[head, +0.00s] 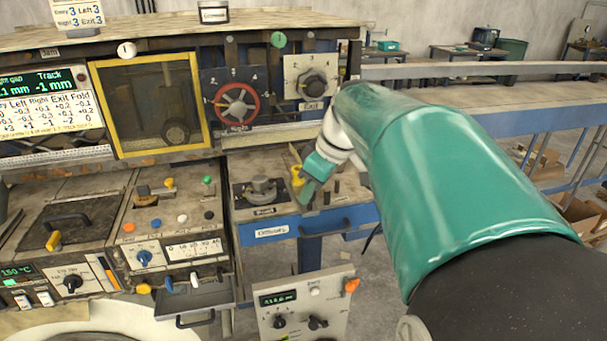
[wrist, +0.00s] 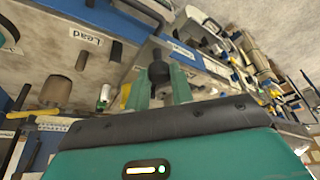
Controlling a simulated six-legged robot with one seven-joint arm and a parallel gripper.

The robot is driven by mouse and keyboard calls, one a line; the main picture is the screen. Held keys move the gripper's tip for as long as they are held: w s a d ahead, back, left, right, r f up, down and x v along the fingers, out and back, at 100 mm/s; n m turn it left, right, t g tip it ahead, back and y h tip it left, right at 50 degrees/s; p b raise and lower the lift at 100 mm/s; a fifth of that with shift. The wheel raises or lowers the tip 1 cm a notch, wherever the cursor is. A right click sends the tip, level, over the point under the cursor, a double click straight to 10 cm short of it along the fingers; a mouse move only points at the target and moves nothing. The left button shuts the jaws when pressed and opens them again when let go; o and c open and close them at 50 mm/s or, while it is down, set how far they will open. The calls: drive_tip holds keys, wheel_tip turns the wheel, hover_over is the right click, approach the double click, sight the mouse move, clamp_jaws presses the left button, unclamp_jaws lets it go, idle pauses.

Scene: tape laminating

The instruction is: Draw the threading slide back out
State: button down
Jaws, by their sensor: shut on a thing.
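My gripper (head: 306,196) is over the wooden worktop above the blue drawer front, right of the round dark dial. In the wrist view its two green fingers (wrist: 160,86) stand either side of a black round-topped knob (wrist: 158,68) and are shut on it. The knob's lower part is hidden by the wrist housing. In the head view the fingers and wrist cover the knob. Which part is the threading slide cannot be told for sure; no label naming it is readable.
A yellow post (head: 297,176) stands close left of my gripper. The dark dial (head: 262,188) is further left, and short dark pegs stand to the right. A red handwheel (head: 236,104) and an Exit knob (head: 313,85) are on the panel behind. A dark drawer handle (head: 325,228) juts out below.

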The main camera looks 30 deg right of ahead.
drive_tip(key=shift+s+a, duration=0.1)
drive_tip(key=shift+s, duration=0.3)
drive_tip(key=c, duration=1.4)
unclamp_jaws()
drive_tip(key=shift+s, duration=0.2)
drive_tip(key=shift+o, duration=0.8)
drive_tip(key=shift+s+a+r, duration=0.1)
drive_tip(key=shift+s, duration=0.1)
drive_tip(key=shift+w, duration=0.4)
drive_tip(key=v, duration=1.3)
drive_tip(key=shift+r, duration=0.25)
drive_tip(key=shift+s, duration=0.15)
